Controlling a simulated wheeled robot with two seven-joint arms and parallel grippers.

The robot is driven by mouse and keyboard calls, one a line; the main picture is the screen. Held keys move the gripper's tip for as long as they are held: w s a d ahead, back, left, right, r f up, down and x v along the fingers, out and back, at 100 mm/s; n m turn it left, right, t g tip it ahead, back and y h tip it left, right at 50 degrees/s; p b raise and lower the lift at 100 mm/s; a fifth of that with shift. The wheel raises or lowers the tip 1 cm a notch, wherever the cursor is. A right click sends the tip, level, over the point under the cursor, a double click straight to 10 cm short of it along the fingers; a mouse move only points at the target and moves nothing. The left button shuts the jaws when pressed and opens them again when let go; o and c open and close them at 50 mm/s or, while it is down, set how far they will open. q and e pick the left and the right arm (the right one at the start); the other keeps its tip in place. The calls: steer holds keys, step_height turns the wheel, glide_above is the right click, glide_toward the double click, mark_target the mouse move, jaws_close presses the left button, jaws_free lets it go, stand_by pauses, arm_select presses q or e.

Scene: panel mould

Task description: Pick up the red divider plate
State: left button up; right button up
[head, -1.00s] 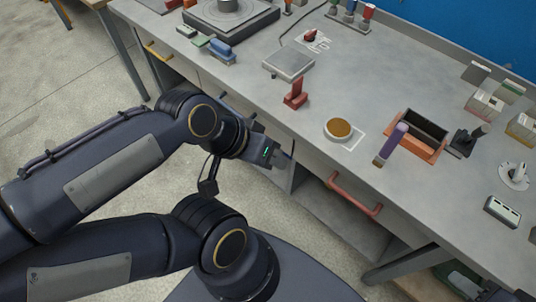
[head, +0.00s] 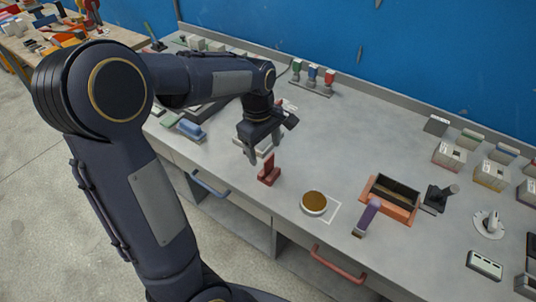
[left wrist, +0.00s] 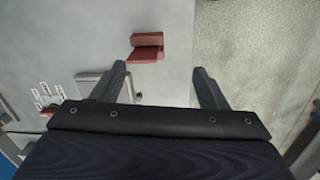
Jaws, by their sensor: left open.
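The red divider plate (head: 269,170) stands upright on the bench near its front edge, with a wider red foot at its base. It also shows in the left wrist view (left wrist: 147,47), just beyond my fingertips and a little left of the middle between them. My left gripper (head: 264,150) is open and empty, pointing down above the bench, just behind and left of the red plate in the head view. Both open fingers show in the left wrist view (left wrist: 159,70), apart from the plate. My right gripper is not in view.
A grey square block (head: 266,147) is partly hidden by my gripper. A round brown-filled dish (head: 314,203), a purple upright piece (head: 366,217) and an orange-rimmed mould box (head: 403,212) stand to the right. A blue block (head: 190,129) lies left. Bare bench lies behind the dish.

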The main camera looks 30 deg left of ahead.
mark_target(269, 157)
arm_select(q)
steer(key=shift+n+g+y, duration=0.3)
steer(key=shift+n+y, duration=0.1)
steer(key=shift+n, duration=0.5)
steer(key=w+f, duration=0.1)
steer(key=f, duration=0.2)
steer(key=w+f+p, duration=0.1)
steer(key=f, duration=0.2)
steer(key=w+f, duration=0.1)
steer(key=f, duration=0.1)
steer(key=shift+w+a+f, duration=0.15)
steer(key=shift+a+f, duration=0.1)
steer(key=shift+f, duration=0.15)
steer(key=c, duration=1.1)
steer(key=shift+r, duration=0.15)
